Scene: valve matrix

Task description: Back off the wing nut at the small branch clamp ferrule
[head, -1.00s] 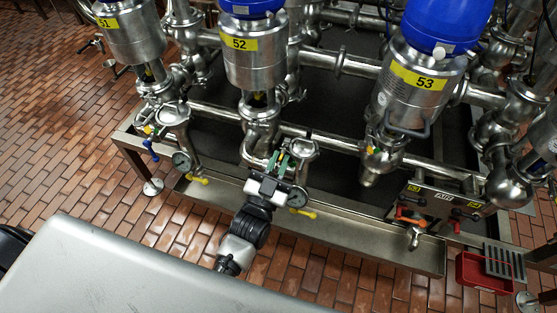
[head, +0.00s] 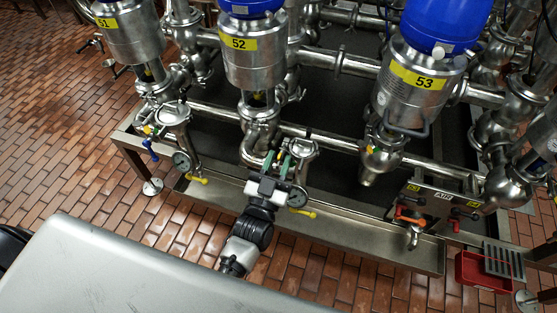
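My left gripper (head: 277,160) is in the middle of the head view, at the pipework below the valve marked 52 (head: 253,55). Its two green fingers stand apart and point up at the small branch (head: 302,148) beside that valve. The clamp ferrule and its wing nut are too small and too covered by the fingers to make out. I cannot tell whether a finger touches them. My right gripper is not in view.
A gauge (head: 297,197) and a yellow-handled tap (head: 305,213) sit close right of my gripper. Valves 51 (head: 130,35) and 53 (head: 415,80) stand either side. A steel drip tray (head: 350,246) runs below. A red bin (head: 482,271) is at right.

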